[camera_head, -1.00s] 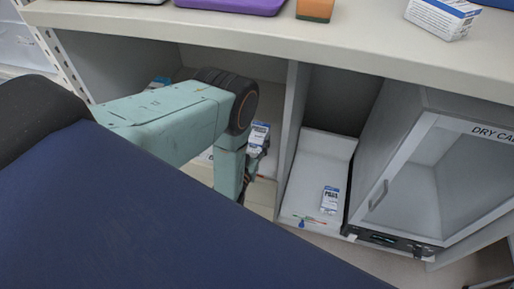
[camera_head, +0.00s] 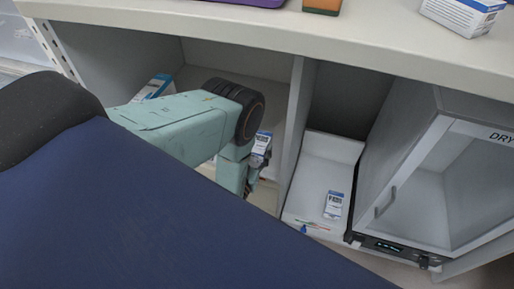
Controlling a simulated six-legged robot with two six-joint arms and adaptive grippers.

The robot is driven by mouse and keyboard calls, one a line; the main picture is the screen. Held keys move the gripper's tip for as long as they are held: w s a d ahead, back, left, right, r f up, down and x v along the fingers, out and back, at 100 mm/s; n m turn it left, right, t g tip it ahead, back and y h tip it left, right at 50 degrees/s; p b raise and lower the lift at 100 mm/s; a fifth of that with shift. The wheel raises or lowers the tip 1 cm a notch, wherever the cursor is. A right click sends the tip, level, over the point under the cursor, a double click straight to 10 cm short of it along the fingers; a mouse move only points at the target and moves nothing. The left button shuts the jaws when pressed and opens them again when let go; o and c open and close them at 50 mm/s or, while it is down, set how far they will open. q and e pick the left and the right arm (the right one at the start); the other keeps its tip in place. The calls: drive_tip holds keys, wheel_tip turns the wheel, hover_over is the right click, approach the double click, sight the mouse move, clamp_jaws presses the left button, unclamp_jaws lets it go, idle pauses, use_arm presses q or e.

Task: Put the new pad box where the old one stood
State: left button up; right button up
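My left gripper (camera_head: 256,168) is low in the open shelf bay left of the divider, partly hidden by my own arm. It appears shut on a small white and blue pad box (camera_head: 262,143), which stands up out of the dark fingers. Another white and blue pad box (camera_head: 334,205) stands in the white tray (camera_head: 307,208) in the bay right of the divider. A further white and blue box (camera_head: 155,88) shows in part behind my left arm, in the left bay. My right gripper is not in view.
The counter (camera_head: 330,42) runs above the bays, with a larger white and blue box (camera_head: 463,14) on it. The divider (camera_head: 294,125) is close to the right of the held box. A drying cabinet (camera_head: 440,185) stands at the right. A dark blue surface (camera_head: 150,215) fills the lower left.

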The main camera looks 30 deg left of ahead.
use_arm(q)
drive_tip(key=shift+o, duration=1.3)
drive_tip(key=shift+s+r, duration=0.1)
drive_tip(key=shift+r, duration=0.05)
drive_tip(key=shift+o, duration=0.4)
drive_tip(key=shift+s, duration=0.1)
drive_tip(key=p+v, duration=0.6)
drive_tip(key=v, duration=0.5)
drive_tip(key=shift+s+d+p, duration=0.2)
drive_tip(key=shift+s+p, duration=0.1)
drive_tip(key=shift+s, duration=0.05)
